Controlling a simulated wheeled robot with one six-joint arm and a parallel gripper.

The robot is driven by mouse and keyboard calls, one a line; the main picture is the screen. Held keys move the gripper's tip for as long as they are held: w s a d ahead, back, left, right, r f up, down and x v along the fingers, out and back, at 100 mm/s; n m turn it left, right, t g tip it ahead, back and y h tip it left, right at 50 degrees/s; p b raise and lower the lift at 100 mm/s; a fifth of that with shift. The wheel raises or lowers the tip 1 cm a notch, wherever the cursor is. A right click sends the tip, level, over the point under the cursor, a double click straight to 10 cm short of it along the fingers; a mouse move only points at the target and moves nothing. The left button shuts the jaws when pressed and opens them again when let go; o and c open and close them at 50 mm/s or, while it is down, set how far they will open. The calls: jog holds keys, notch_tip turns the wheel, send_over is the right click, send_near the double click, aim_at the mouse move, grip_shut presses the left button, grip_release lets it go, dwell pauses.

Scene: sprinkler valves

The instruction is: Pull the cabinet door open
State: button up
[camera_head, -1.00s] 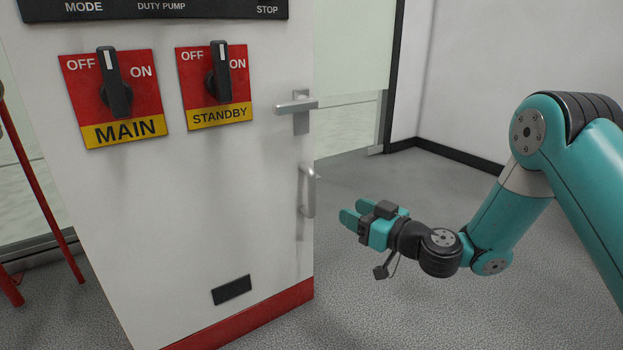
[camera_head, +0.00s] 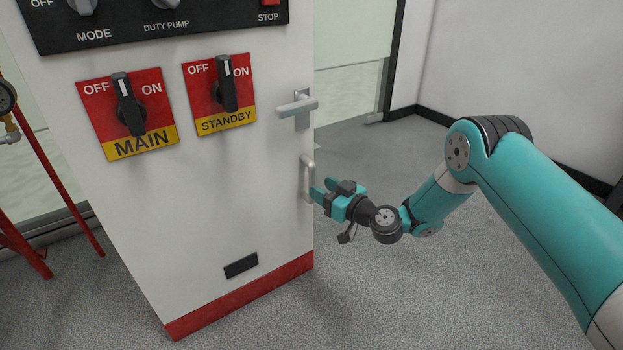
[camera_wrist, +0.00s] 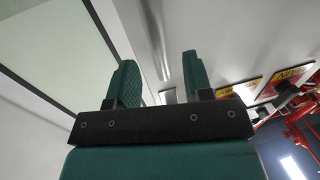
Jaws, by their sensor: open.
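The white cabinet door (camera_head: 215,200) stands at the left in the head view and looks closed. A grey vertical pull handle (camera_head: 307,178) is near its right edge, below a silver lever handle (camera_head: 297,106). My gripper (camera_head: 320,192) is open with its teal fingertips at the pull handle. In the wrist view, my gripper (camera_wrist: 158,82) shows its two fingers apart, with the pull handle (camera_wrist: 156,38) running between and beyond them. I cannot tell whether the fingers touch it.
The MAIN switch (camera_head: 128,105) and STANDBY switch (camera_head: 224,97) are on the cabinet front, under a black control panel (camera_head: 160,18). Red pipes (camera_head: 55,165) stand at the far left. Grey floor (camera_head: 400,300) is open to the right of the cabinet.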

aim_at(314, 183)
jog(key=shift+b+x, duration=0.45)
jog(key=shift+x, duration=1.8)
jog(key=shift+c, duration=0.4)
grip_shut()
